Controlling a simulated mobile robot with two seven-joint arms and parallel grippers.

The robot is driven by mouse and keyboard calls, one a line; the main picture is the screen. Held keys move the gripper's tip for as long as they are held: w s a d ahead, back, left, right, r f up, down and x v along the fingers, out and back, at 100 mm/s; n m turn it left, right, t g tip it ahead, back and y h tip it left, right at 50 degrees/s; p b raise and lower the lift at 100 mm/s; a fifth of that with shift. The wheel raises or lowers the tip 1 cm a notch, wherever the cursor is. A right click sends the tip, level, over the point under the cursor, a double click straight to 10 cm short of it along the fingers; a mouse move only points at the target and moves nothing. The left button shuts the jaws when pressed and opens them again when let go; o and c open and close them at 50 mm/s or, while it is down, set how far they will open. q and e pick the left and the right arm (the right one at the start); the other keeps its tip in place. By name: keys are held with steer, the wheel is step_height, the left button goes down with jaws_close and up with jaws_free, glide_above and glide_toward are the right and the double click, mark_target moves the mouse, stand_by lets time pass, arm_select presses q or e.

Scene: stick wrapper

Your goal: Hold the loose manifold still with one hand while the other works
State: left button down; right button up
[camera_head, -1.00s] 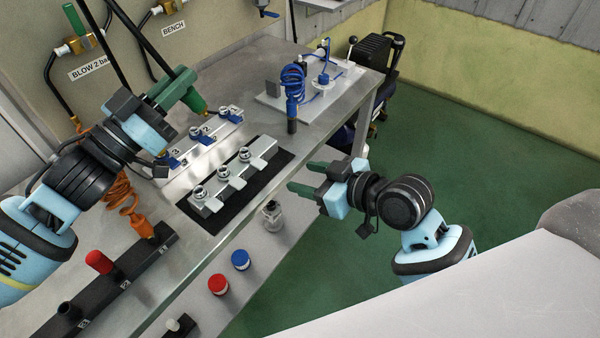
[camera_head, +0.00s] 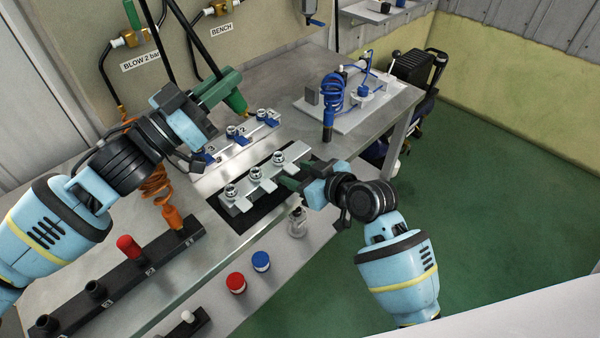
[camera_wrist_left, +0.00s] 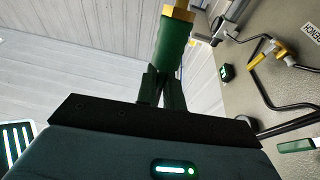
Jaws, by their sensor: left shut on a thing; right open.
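The loose manifold (camera_head: 240,204), a grey bar with three round fittings on top, lies on a black mat (camera_head: 221,208) on the bench. My right gripper (camera_head: 292,178) is open, its green fingers close against the manifold's right front side; I cannot tell if they touch it. My left gripper (camera_head: 206,97) is shut on a green tool (camera_head: 234,92) with a yellowish tip, held above the bench behind the manifold.
A numbered bar with blue levers (camera_head: 232,131) stands behind the mat. A black rack (camera_head: 124,272) runs along the left front.

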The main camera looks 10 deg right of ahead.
mark_target(244, 110)
jaws_close()
stand_by(0.3)
arm_select(q)
steer(key=shift+d+f, duration=0.15)
steer(key=shift+d, duration=0.05)
steer(key=f+y, duration=0.1)
steer(key=w+d+f+y, duration=0.1)
steer(key=f, duration=0.1)
steer(key=d+f+g+y, duration=0.1)
steer(key=f, duration=0.1)
steer(key=shift+w+f+n, duration=0.2)
steer(key=shift+f+n, duration=0.05)
steer(key=shift+n, duration=0.05)
steer(key=shift+w+f+y, duration=0.1)
steer(key=shift+f+y, duration=0.4)
